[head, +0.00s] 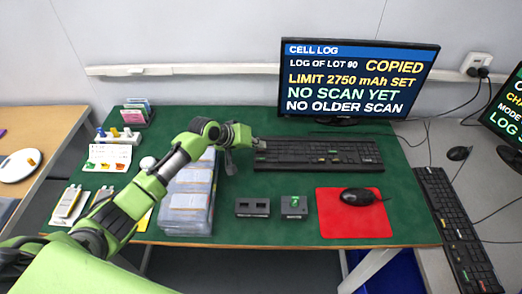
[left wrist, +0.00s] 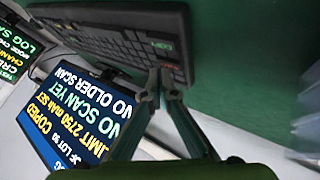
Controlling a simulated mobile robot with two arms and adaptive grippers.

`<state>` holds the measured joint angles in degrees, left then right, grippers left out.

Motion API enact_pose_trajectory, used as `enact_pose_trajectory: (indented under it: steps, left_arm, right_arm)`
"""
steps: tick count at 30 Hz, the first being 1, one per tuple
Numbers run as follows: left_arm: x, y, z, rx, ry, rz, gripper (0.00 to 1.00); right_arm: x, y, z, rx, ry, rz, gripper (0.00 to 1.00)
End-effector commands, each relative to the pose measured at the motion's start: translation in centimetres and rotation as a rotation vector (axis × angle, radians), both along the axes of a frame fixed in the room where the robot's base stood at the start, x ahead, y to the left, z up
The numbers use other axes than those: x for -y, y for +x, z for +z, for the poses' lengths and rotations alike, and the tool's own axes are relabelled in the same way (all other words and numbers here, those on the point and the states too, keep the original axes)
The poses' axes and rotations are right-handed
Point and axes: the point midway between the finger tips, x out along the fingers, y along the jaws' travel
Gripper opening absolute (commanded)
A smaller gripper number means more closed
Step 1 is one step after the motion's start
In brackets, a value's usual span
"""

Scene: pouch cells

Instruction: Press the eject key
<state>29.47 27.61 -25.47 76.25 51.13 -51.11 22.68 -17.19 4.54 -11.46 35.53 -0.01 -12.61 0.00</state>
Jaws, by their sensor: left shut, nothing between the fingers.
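The black keyboard (head: 318,155) lies on the green mat below the monitor. A few of its keys carry coloured labels, too small to read in the head view. In the left wrist view the keyboard (left wrist: 110,30) has a green-marked key (left wrist: 161,45). I cannot tell which key is the eject key. My left gripper (head: 259,143) is at the keyboard's upper left end. Its fingertips (left wrist: 161,88) are shut and empty, beside or over the keyboard's edge; contact cannot be told. My right gripper is not in view.
The monitor (head: 355,78) shows a cell log with "COPIED". Stacked clear trays (head: 188,205) stand under my left arm. Two small dark boxes (head: 252,207) (head: 294,207) sit in front of the keyboard. A mouse (head: 361,197) lies on a red pad (head: 335,225). A second keyboard (head: 455,225) is at right.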

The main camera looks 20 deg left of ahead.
Motion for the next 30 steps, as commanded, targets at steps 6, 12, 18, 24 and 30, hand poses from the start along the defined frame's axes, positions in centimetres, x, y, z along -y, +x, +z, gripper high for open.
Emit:
enact_pose_trajectory:
  steps: [6, 12, 18, 24, 30]
  left_arm:
    - [0.01, -0.02, -0.33, -0.001, -0.001, 0.000, 0.00]
    - [0.01, -0.02, -0.57, -0.001, -0.001, 0.000, 0.00]
    - [0.02, -0.03, -0.83, -0.001, -0.001, 0.000, 0.00]
    - [0.02, -0.05, -0.86, -0.001, -0.001, 0.000, 0.00]
    - [0.02, -0.06, -0.64, -0.002, 0.000, -0.001, 0.00]
  right_arm:
    - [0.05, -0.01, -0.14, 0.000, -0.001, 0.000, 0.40]
    - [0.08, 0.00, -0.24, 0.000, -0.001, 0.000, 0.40]
    - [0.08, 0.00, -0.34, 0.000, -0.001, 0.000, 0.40]
    - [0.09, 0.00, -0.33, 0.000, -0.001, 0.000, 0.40]
    - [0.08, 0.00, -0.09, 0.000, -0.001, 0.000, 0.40]
